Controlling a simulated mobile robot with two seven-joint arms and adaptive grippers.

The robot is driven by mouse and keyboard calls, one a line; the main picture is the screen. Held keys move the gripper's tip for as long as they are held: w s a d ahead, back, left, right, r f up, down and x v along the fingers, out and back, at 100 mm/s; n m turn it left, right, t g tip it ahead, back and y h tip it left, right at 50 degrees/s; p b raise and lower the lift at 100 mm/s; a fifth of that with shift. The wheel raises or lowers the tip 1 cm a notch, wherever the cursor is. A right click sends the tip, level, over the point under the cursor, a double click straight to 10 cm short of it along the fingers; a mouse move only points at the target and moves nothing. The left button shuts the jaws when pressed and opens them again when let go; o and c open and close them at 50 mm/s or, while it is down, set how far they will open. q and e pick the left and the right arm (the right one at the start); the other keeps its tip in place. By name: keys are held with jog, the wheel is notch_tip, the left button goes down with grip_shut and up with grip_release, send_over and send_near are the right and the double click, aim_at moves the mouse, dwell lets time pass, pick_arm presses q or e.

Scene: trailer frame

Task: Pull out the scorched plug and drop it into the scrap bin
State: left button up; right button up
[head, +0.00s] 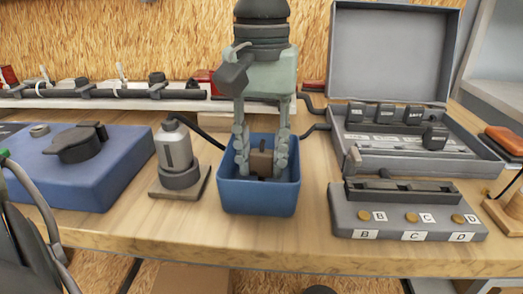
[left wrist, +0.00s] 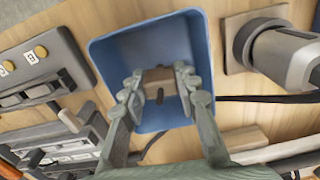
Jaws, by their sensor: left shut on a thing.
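My left gripper (head: 262,150) reaches down into the blue scrap bin (head: 258,202) in the head view. Its fingers are shut on a small brown plug with a dark prong (head: 261,162), which is inside the bin's opening. In the left wrist view the plug (left wrist: 158,76) sits between the fingertips (left wrist: 160,92), over the inside of the bin (left wrist: 115,52). I cannot tell whether the plug touches the bin floor.
A grey terminal block (head: 405,222) marked B, C, D stands right of the bin. An open grey case (head: 395,150) of black modules is behind it. A grey-and-white connector on a base (head: 176,160) and a blue housing (head: 75,170) are to the left.

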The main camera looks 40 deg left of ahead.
dwell(0.3)
pick_arm(q)
jog(key=shift+f+p, duration=0.2)
jog(key=shift+p, duration=0.2)
dwell(0.6)
dwell(0.4)
jog(key=o, duration=1)
jog(key=shift+o, duration=0.5)
jog(key=o, duration=0.3)
